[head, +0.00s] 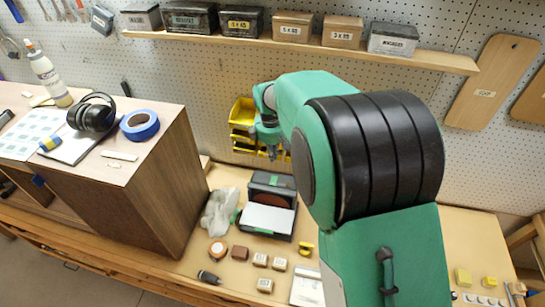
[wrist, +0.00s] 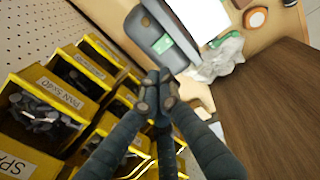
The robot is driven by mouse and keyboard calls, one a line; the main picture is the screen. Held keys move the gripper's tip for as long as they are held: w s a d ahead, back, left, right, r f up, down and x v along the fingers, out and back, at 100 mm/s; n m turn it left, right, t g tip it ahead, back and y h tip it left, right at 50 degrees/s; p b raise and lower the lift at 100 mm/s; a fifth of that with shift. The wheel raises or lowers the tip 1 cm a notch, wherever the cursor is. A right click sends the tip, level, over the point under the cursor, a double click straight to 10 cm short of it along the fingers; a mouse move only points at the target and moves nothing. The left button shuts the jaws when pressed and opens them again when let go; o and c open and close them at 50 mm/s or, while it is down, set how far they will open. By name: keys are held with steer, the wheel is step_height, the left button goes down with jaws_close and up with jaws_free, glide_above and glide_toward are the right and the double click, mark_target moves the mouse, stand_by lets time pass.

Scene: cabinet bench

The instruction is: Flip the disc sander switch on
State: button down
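The disc sander (head: 283,190) stands on the bench, a dark grey box with a brownish-red disc and a pale work table in front. It also shows at the top of the wrist view (wrist: 146,32), with a green patch on its dark housing. I cannot make out clearly which part is the switch or how it is set. My gripper (head: 270,150) is above and slightly behind the sander, in front of the yellow bins. In the wrist view my gripper (wrist: 157,92) has its fingertips together with nothing seen between them, apart from the sander.
Yellow bins (head: 242,125) hang on the pegboard close to my gripper. A wooden cabinet (head: 150,185) stands left of the sander. A crumpled clear bag (head: 220,210) lies beside the sander.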

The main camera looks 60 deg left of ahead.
mark_target(275, 176)
steer(key=shift+w+a+b, duration=0.1)
steer(key=shift+b, duration=0.2)
steer(key=shift+w+a+b, duration=0.35)
steer(key=shift+w+b, duration=0.05)
steer(key=shift+b, duration=0.2)
steer(key=shift+f, duration=0.1)
steer(key=f, duration=0.4)
steer(key=w+a+f+p, duration=0.1)
steer(key=f, duration=0.4)
steer(key=f+p, duration=0.1)
steer(key=f, duration=0.3)
steer(key=shift+w+a+f, duration=0.15)
steer(key=shift+f, duration=0.1)
